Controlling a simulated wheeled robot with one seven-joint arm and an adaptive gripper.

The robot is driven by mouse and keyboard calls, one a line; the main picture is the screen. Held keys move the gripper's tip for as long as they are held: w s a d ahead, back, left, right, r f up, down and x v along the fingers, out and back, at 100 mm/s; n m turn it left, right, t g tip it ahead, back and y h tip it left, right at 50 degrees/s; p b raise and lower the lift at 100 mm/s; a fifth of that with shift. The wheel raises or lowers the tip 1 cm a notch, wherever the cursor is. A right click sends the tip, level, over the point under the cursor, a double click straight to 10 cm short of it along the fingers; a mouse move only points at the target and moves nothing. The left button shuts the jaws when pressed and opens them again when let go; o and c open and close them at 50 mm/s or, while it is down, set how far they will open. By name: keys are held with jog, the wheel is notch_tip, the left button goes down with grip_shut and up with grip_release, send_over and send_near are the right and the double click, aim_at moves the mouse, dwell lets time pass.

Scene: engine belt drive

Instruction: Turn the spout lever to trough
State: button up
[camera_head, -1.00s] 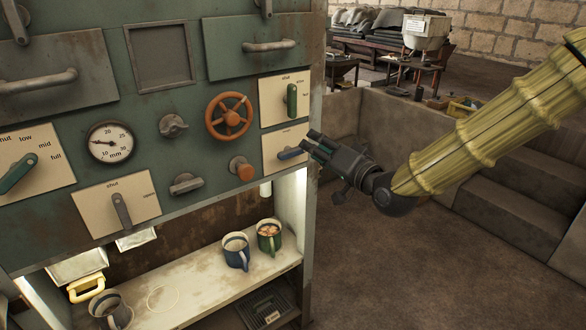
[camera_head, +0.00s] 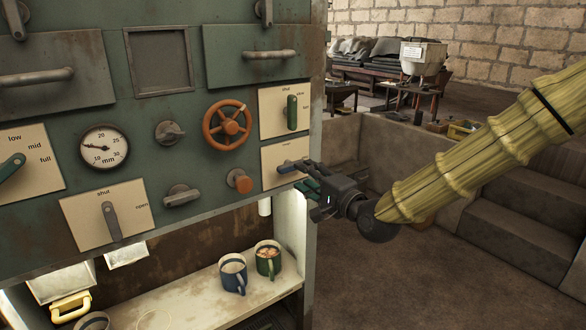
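A small lever with a dark blue handle (camera_head: 287,168) sits on the lower right cream plate (camera_head: 276,154) of the green panel. Its handle points right and looks close to level. The plate's lettering is too small to read and partly hidden. A white spout (camera_head: 264,207) hangs below this plate. My gripper (camera_head: 306,177) is at the plate's right edge, reaching in from the right. Its dark, teal-padded fingers look apart, with the tips beside the lever's handle end. I cannot tell whether they touch it.
A lever with a green handle (camera_head: 292,112) is on the plate just above. An orange handwheel (camera_head: 227,125) and an orange knob (camera_head: 240,181) are to the left. A blue mug (camera_head: 233,276) and a green mug (camera_head: 268,262) stand on the shelf below. Floor to the right is clear.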

aim_at(293, 168)
jog(key=shift+x, duration=3.2)
grip_shut()
